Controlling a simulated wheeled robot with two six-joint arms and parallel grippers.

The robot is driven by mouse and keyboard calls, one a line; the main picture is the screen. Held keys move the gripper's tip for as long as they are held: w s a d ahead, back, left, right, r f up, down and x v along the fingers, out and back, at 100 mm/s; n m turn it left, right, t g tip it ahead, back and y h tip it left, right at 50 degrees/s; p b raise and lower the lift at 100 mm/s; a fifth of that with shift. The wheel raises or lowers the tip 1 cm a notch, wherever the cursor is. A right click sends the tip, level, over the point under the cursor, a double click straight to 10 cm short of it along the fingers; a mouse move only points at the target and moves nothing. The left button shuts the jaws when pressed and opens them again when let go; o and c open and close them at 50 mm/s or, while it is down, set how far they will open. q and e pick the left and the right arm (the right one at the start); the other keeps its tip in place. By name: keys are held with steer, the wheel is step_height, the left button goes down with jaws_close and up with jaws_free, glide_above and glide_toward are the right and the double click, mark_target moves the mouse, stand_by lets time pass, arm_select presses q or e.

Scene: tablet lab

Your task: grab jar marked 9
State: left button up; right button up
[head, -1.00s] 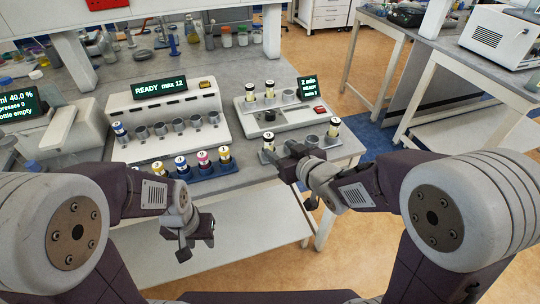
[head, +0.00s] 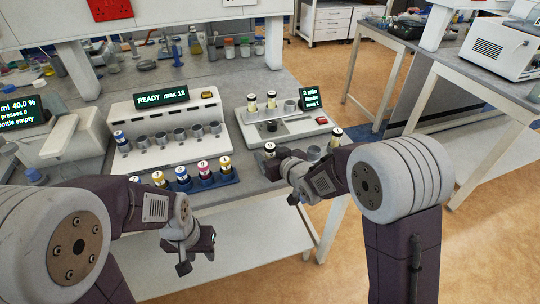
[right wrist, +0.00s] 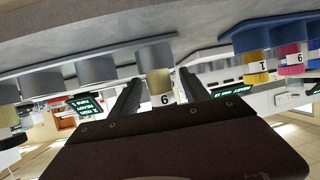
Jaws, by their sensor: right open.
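The jar marked 9 (right wrist: 161,82) is pale yellow and shows upside down in the right wrist view. It is between the two spread fingers of my right gripper (right wrist: 160,92), near their tips; contact cannot be made out. In the head view, a dark-capped jar (head: 270,149) stands at the front of the bench, just left of my right gripper (head: 284,163), and looks like the same one. My left gripper (head: 197,254) hangs in front of the bench, away from the jars; its jaw opening is unclear.
A blue rack (head: 212,182) with several colour-banded jars stands left of my right gripper. Behind are a READY max 12 device (head: 168,118) and a smaller device (head: 283,125) with black-capped jars. Another dark-capped jar (head: 335,139) is partly hidden beyond my right arm.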

steer(key=shift+s+r, duration=0.1)
steer(key=shift+s, duration=0.05)
steer(key=c, duration=0.3)
jaws_close()
step_height(320, 180, up, 28)
steer(key=p, duration=1.5)
